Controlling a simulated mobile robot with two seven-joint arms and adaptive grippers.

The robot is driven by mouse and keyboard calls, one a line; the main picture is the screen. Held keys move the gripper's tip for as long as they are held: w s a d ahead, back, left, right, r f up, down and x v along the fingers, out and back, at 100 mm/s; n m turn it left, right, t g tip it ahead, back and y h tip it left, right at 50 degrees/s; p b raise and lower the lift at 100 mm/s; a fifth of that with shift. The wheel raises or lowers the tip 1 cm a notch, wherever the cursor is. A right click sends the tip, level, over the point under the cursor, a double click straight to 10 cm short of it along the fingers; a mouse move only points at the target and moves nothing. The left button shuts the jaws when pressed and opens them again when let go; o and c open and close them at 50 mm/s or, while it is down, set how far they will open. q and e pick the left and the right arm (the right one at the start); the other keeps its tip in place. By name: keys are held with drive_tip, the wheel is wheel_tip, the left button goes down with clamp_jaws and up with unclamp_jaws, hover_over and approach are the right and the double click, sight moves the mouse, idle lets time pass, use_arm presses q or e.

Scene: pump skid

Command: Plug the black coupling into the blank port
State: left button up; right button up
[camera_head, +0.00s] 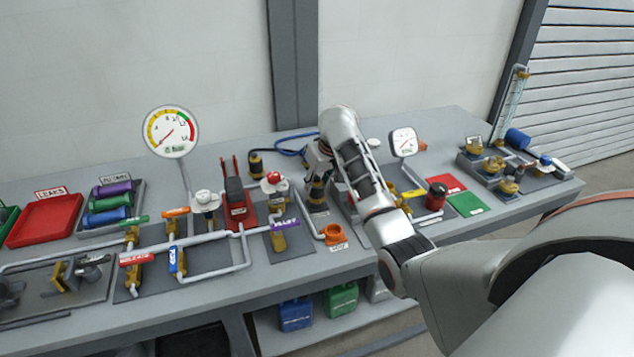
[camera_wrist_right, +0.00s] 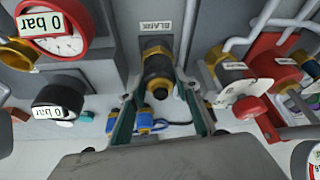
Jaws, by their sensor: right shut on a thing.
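The black coupling (camera_wrist_right: 158,68), dark with brass-coloured ends, stands between the two fingers of my right gripper (camera_wrist_right: 160,84) in the wrist view. My right gripper (camera_head: 318,168) is shut on it and reaches down from above in the head view. The coupling (camera_head: 317,188) looks upright there, partly covered by the gripper. The blank port (camera_wrist_right: 156,44), a brass fitting beside the BLANK label, is in line with the coupling's far end. They appear to meet, but I cannot tell whether the coupling is seated. My left gripper is not in view.
The red-handled unit (camera_head: 238,205) and the purple-tagged valve (camera_head: 284,225) stand left of my gripper. A blue hose (camera_head: 290,150) lies behind. An orange fitting (camera_head: 333,234) is in front. A small gauge (camera_head: 403,142) stands to the right.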

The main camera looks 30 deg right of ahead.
drive_tip(key=shift+f, duration=0.1)
drive_tip(key=o, duration=1.3)
drive_tip(key=shift+v, duration=6)
